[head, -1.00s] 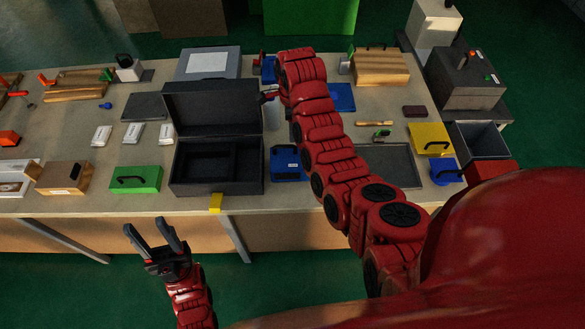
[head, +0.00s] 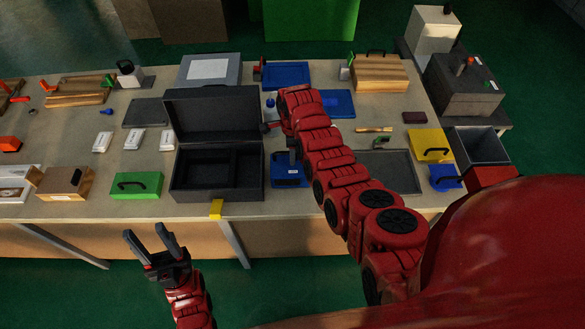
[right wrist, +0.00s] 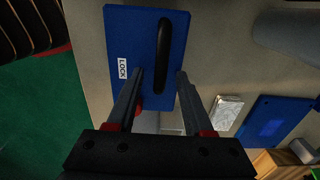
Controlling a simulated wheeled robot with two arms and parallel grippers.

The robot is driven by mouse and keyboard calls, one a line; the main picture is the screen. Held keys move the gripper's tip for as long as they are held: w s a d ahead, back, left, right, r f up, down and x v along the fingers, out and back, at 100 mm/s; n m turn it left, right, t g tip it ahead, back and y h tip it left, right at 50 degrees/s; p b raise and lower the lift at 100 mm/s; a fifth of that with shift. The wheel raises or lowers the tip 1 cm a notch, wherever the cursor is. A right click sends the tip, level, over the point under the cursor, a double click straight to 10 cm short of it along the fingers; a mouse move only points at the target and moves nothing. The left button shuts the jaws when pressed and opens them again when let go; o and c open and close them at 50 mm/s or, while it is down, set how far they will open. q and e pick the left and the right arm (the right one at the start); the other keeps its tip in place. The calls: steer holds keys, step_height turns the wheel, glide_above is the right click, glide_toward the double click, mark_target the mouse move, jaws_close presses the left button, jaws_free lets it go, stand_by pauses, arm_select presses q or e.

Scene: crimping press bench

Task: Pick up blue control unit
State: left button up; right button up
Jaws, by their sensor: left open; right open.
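The blue control unit (head: 289,181) appears to be the flat blue box with a black handle beside the black case. In the right wrist view the blue unit (right wrist: 133,40) shows a white label reading LOCK and its black bar handle (right wrist: 163,55). My right gripper (right wrist: 160,74) is open, its fingers on either side of the handle's near end in the picture; contact cannot be told. In the head view the right gripper (head: 292,150) is over the unit's far part, partly hidden by my arm. My left gripper (head: 150,243) is open and empty, in front of the table.
The open black case (head: 216,187) stands left of the unit. A green box (head: 136,185) is further left. A blue panel (head: 338,103) lies behind, a dark grey tray (head: 395,170) to the right, and a blue handled box (head: 446,178) beyond it.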

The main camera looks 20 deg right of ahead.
jaws_close()
stand_by(1.4)
